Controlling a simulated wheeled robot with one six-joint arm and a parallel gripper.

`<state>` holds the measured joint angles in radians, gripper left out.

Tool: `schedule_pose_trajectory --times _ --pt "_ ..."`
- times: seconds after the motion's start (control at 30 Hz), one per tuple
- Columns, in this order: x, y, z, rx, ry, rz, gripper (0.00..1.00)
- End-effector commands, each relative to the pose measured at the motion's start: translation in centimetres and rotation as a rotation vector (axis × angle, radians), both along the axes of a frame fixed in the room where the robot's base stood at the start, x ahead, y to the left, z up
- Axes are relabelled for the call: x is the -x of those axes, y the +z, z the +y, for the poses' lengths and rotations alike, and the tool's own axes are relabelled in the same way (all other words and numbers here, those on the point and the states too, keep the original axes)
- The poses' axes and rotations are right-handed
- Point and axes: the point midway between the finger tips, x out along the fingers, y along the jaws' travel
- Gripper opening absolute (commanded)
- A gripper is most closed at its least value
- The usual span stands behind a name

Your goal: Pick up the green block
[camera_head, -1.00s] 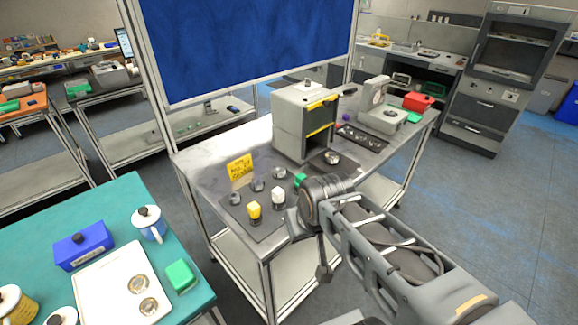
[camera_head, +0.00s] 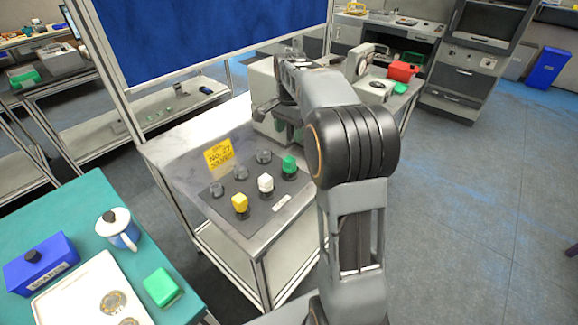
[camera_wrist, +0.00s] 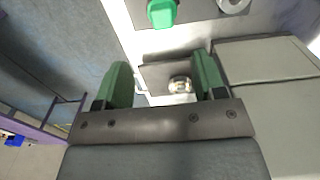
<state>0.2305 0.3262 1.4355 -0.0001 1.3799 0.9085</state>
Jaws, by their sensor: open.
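The green block (camera_head: 289,162) sits on a dark round holder at the right end of a dark grey board on the metal table, in the head view. In the head view my arm hides part of the table behind the block.
A white block (camera_head: 265,183) and a yellow block (camera_head: 239,203) stand on holders beside the green one. The grey box machine (camera_head: 265,88) is partly hidden by my arm. A teal table (camera_head: 75,212) at left carries another green block (camera_head: 161,287).

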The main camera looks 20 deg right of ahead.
Motion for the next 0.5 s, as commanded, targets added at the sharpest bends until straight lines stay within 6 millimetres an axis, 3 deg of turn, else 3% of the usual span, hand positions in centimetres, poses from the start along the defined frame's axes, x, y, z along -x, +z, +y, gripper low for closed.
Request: schedule_pose_trajectory --times 0.23,0.5 --pt "0.0 -4.5 -0.1 -0.001 -0.006 0.005 0.64" --pt "0.0 -6.8 -0.1 0.0 -0.004 0.001 0.64"
